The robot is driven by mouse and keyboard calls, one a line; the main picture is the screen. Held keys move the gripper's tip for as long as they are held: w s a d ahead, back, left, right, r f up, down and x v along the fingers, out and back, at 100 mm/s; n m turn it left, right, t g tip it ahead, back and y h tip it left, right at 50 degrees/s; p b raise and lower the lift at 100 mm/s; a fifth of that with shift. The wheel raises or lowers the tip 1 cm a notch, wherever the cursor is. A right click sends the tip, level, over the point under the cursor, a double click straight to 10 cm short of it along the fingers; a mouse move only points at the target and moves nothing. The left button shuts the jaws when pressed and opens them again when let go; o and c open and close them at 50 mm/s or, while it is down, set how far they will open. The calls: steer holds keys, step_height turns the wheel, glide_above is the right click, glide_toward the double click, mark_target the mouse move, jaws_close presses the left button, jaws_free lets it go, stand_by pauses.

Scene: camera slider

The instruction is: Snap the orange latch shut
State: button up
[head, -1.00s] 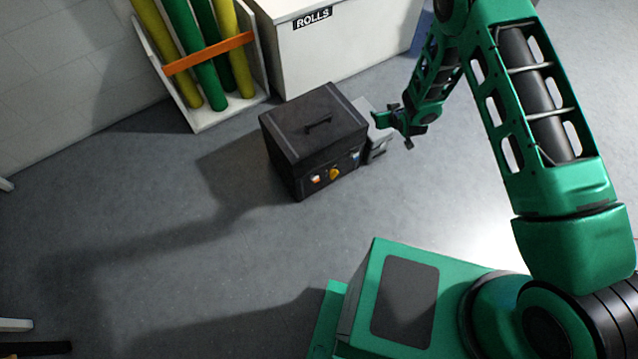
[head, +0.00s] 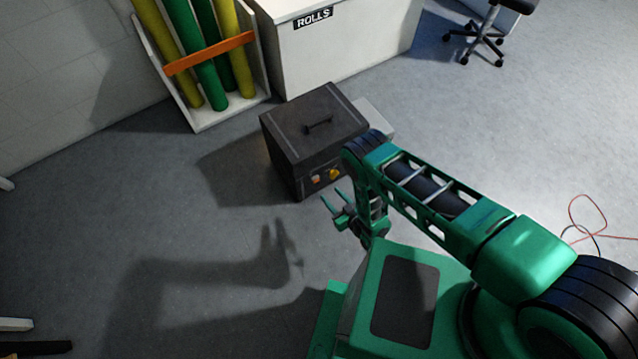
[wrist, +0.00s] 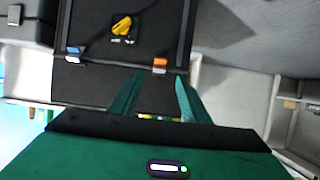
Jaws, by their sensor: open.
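A black case (head: 302,140) with a top handle stands on the floor. The orange latch (head: 316,180) is on its front face, left of a yellow part (head: 334,174). In the wrist view the orange latch (wrist: 160,66) shows by the case edge, with the yellow part (wrist: 122,25) and a blue-and-white latch (wrist: 75,53) to its left. I cannot tell how far the orange latch is closed. My gripper (head: 331,195) is open and empty, in front of the case and apart from it. In the wrist view its two green fingers (wrist: 159,76) line up below the orange latch.
A pale box (head: 376,116) adjoins the case's right side, partly hidden by my arm. Behind are a white ROLLS chest (head: 345,50) and a rack (head: 215,118) of green and yellow rolls. An office chair (head: 487,32) and loose cables (head: 588,215) are to the right.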

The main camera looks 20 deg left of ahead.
mark_target(316, 180)
steer(key=x, duration=1)
steer(key=shift+w+a, duration=0.25)
steer(key=shift+c, duration=0.3)
steer(key=c, duration=1)
